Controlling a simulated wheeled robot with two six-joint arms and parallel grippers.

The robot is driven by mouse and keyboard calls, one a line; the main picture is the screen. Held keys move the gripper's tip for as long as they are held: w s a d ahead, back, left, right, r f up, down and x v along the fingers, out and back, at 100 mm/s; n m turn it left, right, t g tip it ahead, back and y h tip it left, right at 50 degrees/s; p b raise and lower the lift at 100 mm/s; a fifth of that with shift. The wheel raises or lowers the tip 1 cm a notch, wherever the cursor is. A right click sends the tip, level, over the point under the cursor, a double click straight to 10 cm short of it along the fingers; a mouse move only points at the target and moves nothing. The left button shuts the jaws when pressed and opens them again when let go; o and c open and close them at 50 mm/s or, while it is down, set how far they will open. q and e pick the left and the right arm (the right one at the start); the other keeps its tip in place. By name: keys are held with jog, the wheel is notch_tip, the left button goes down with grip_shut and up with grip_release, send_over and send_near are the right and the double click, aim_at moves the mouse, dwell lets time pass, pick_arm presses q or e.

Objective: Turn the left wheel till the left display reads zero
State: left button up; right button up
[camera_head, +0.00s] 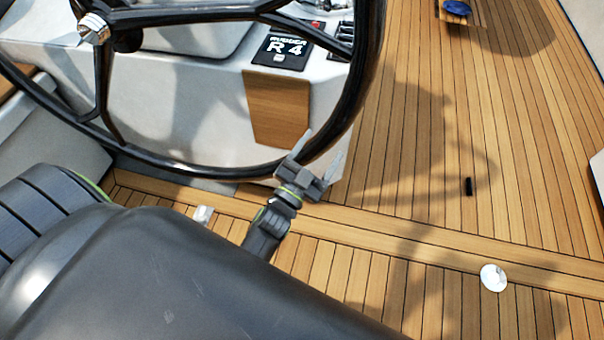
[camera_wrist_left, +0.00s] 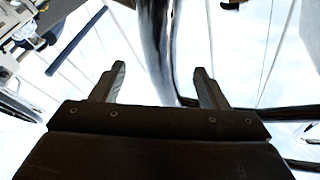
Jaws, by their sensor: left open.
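The black wheel (camera_head: 225,172) fills the upper left, its silver hub (camera_head: 93,28) near the left edge. The dark display (camera_head: 284,52) on the white console reads "RUDDER R 4". My left gripper (camera_head: 322,148) is open at the wheel's lower right rim, its fingers pointing up towards it. In the left wrist view, the glossy dark rim (camera_wrist_left: 158,42) passes between the two open fingers (camera_wrist_left: 160,70) as seen from the wrist. I cannot tell whether it lies within the jaws or just beyond them. My right gripper is not in view.
The white console (camera_head: 195,110) with a wooden panel (camera_head: 278,108) stands behind the wheel. A large dark rounded surface fills the lower left. The teak deck (camera_head: 430,150) is open to the right, with a white round fitting (camera_head: 493,277) and a small black piece (camera_head: 468,186).

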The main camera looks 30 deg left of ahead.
pick_arm(q)
jog(key=v, duration=0.7)
jog(key=shift+s, duration=0.25)
